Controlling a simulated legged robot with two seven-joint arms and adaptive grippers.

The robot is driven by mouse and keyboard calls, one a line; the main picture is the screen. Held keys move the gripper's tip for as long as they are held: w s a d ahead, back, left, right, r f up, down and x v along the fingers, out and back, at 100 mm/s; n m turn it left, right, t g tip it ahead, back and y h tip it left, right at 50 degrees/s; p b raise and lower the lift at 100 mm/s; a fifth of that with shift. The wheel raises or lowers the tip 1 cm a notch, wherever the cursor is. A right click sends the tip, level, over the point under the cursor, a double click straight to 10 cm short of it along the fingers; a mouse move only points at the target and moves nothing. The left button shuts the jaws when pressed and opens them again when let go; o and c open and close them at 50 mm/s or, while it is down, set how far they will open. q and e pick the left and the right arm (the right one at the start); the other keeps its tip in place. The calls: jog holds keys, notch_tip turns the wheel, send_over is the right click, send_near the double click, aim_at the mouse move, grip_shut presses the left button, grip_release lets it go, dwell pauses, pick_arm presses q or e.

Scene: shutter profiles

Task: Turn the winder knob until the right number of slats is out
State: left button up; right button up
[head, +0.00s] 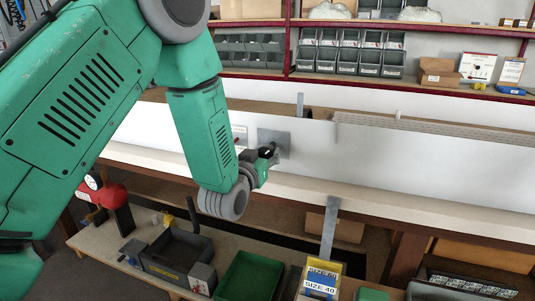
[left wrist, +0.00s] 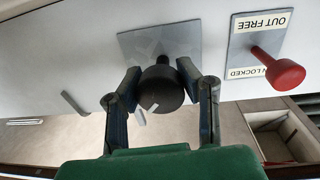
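The black winder knob (left wrist: 160,90) stands out from a grey square plate on the long white casing (head: 400,155). It has a pale mark on its face. My left gripper (head: 266,160) is at this knob, one finger on each side, its tips angled in against it; the left wrist view shows the fingers (left wrist: 158,85) closed about it. A red-headed lever (left wrist: 282,72) sits on a plate labelled "OUT FREE" and "LOCKED", to the right of the knob in that view. A grey ribbed slat strip (head: 430,127) lies along the casing's top at right; its slats are too small to count. My right gripper is not in view.
A grey upright bracket (head: 329,230) hangs at the bench front. Shelves with grey bins (head: 345,60) are behind.

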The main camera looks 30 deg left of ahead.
pick_arm(q)
jog(key=shift+m, duration=0.4)
jog(key=shift+m+p, duration=0.5)
jog(key=shift+m, duration=0.4)
jog(key=shift+m+p, duration=0.35)
jog(key=shift+m, duration=1.15)
jog(key=shift+s+f, duration=0.1)
jog(key=o, duration=1.3)
jog(key=shift+g, duration=0.3)
